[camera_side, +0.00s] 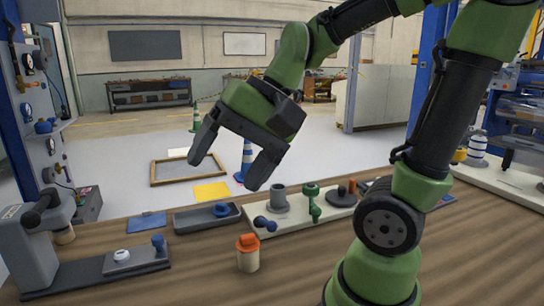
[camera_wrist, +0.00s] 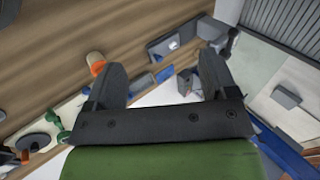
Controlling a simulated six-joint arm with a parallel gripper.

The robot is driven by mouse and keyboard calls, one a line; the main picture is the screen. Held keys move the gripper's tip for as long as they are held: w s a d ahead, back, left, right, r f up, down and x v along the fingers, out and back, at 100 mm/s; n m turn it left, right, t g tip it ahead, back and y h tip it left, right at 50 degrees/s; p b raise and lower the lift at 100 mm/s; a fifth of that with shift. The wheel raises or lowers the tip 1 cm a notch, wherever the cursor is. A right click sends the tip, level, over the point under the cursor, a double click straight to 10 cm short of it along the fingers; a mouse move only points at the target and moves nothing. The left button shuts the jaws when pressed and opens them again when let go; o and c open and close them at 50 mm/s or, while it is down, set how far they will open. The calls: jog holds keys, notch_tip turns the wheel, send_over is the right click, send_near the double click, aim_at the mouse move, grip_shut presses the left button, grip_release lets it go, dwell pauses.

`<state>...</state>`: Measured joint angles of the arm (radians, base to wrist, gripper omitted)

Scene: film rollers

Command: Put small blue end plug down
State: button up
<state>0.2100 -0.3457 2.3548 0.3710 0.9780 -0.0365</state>
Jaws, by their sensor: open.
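My gripper (camera_side: 226,173) is open and empty, its two fingers spread in the air above the bench. In the wrist view my gripper (camera_wrist: 160,63) also shows nothing between its fingers. A small dark blue plug (camera_side: 158,243) stands at the right end of the grey fixture base (camera_side: 100,274), at front left. Another small blue piece (camera_side: 221,210) lies in the dark grey tray (camera_side: 190,221), below my gripper. I cannot tell which one is the small blue end plug. Neither touches my fingers.
A cream roller with an orange cap (camera_side: 247,254) stands at front centre. A pale board (camera_side: 300,218) holds a grey cup, green and blue pieces. A blue mat (camera_side: 146,223) lies left of the tray. A black-handled fixture block (camera_side: 38,246) rises at left. The front bench is mostly clear.

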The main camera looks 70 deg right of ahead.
jog(key=s+n, duration=0.1)
jog(key=s, duration=0.1)
jog(key=s+n+t+h, duration=0.1)
jog(key=n, duration=0.1)
jog(key=s+r+n+t+h, duration=0.1)
jog(key=s+n, duration=0.1)
jog(key=shift+s+d, duration=0.25)
jog(key=shift+s, duration=0.05)
